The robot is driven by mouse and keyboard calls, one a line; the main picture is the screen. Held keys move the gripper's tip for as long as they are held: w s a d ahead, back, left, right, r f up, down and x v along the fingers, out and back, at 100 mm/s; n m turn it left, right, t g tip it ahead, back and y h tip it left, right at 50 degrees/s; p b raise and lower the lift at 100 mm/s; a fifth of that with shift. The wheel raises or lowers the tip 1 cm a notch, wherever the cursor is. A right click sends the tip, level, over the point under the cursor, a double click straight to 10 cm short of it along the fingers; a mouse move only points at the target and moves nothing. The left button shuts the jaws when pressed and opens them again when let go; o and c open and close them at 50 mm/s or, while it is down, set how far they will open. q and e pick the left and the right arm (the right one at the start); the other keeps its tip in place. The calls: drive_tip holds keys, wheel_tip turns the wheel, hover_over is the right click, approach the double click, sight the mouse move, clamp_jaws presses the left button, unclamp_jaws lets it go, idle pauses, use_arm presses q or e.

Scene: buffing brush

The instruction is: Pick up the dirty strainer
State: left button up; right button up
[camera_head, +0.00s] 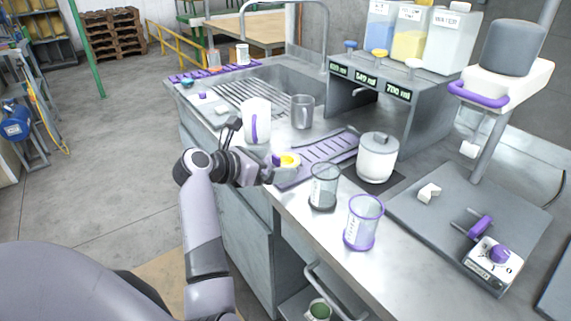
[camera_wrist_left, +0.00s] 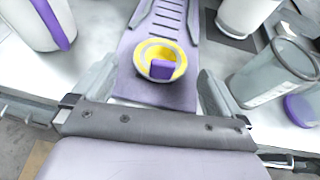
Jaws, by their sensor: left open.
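A small round yellow piece (camera_head: 288,159) lies on the near end of the purple slotted rack (camera_head: 323,153) on the counter. In the left wrist view it is a yellow ring (camera_wrist_left: 147,48) with a grey inner band and a purple block in its middle. I cannot tell for certain that it is the dirty strainer. My left gripper (camera_head: 281,171) is open just in front of it. In the left wrist view the two fingers (camera_wrist_left: 163,82) stand apart on either side of the rack's near end, with nothing between them gripped. My right gripper is not in view.
A white jug (camera_head: 256,122) and a grey mug (camera_head: 302,112) stand behind the gripper. A clear beaker (camera_head: 323,188), a purple-rimmed cup (camera_head: 362,224) and a white lidded pot (camera_head: 377,160) stand to the right. A sink (camera_head: 285,85) lies farther back.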

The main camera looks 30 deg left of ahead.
use_arm(q)
drive_tip(key=shift+x, duration=0.8)
drive_tip(key=c, duration=1.1)
drive_tip(key=shift+r, duration=0.1)
